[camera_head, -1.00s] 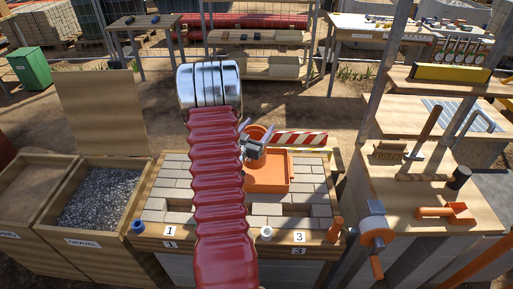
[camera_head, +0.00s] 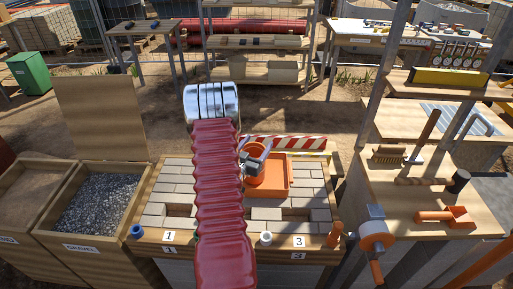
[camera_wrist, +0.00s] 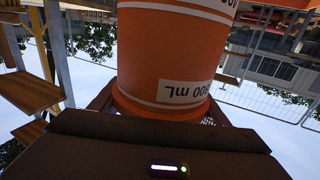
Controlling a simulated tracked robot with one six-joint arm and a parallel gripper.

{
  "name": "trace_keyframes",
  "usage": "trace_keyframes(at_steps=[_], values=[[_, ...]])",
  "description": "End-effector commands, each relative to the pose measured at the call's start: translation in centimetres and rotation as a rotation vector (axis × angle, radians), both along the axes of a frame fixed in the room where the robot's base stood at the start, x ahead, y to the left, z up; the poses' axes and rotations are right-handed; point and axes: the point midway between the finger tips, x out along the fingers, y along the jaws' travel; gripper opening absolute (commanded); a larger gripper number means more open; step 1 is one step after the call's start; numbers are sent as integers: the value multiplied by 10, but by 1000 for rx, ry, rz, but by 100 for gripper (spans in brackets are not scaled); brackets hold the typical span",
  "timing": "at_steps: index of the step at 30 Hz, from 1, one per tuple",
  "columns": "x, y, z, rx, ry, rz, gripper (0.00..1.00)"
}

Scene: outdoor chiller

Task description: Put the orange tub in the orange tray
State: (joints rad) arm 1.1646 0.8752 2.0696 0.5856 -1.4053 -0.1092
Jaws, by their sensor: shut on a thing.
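The orange tub (camera_head: 257,180) is in my gripper (camera_head: 252,165), in front of or over the left part of the orange tray (camera_head: 281,184) in the head view. The tray lies on the paved bench top. In the wrist view the tub (camera_wrist: 170,55) fills the middle, upside down in the picture, with a white label ending in "00 mL". My gripper is shut on it. My red arm hides the left side of the tub and tray. I cannot tell whether the tub's base touches the tray.
A red and white striped barrier (camera_head: 285,142) stands behind the tray. A blue ring (camera_head: 137,230) and a white cup (camera_head: 266,239) stand on the bench's front edge. A gravel bin (camera_head: 95,212) is at left.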

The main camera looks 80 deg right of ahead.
Motion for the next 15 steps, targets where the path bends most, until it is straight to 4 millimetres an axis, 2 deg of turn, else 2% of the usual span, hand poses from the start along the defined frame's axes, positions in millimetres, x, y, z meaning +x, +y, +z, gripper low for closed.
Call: trace_keyframes(at_steps=[14, 15], values=[[0, 0, -8, -1, 0, 1, 8], [0, 0, -8, -1, 0, 1, 70]])
